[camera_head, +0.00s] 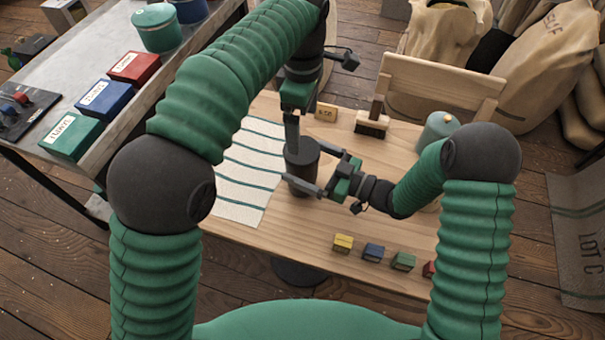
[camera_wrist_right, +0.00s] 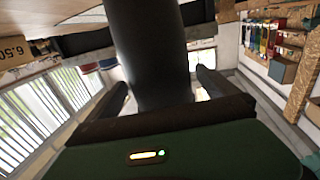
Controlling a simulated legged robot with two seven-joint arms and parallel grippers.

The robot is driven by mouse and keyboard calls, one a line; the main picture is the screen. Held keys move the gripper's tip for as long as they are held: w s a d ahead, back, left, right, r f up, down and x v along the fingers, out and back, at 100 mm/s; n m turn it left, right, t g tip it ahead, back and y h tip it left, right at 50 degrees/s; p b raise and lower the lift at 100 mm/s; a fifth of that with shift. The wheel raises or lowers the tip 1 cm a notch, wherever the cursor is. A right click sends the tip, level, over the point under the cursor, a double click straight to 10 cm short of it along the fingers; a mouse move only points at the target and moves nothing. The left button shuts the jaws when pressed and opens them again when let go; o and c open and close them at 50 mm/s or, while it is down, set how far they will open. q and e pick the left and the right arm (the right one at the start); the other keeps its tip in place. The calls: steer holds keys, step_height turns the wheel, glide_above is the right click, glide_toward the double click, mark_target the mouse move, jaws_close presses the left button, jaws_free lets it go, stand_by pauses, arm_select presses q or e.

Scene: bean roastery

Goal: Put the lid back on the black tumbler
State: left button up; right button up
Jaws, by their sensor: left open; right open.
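The black tumbler (camera_head: 301,180) stands upright on the wooden table, beside the striped cloth. Its top is a dark round disc (camera_head: 306,148); I cannot tell whether this is the lid or how it sits. My left gripper (camera_head: 292,143) is open and points down at the tumbler's top from above; its fingers partly hide that top. My right gripper (camera_head: 303,160) is open, with one finger on each side of the tumbler. In the right wrist view the tumbler's dark body (camera_wrist_right: 150,45) rises between the right gripper's fingers (camera_wrist_right: 162,88). I cannot tell whether they touch it.
The striped cloth (camera_head: 238,199) lies left of the tumbler. A brush (camera_head: 372,123), a price block (camera_head: 326,112) and a teal canister (camera_head: 437,128) stand behind and right. Yellow (camera_head: 343,243), blue (camera_head: 373,252), green (camera_head: 403,261) and red (camera_head: 429,269) blocks line the front.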

mark_target(302, 149)
arm_select(q)
steer(key=shift+a, duration=0.1)
arm_select(e)
steer(key=shift+a, duration=0.25)
steer(key=shift+c, duration=0.4)
jaws_close()
arm_select(q)
steer(key=m, duration=0.9)
step_height(302, 149, down, 8)
steer(key=shift+f, duration=0.1)
stand_by(0.3)
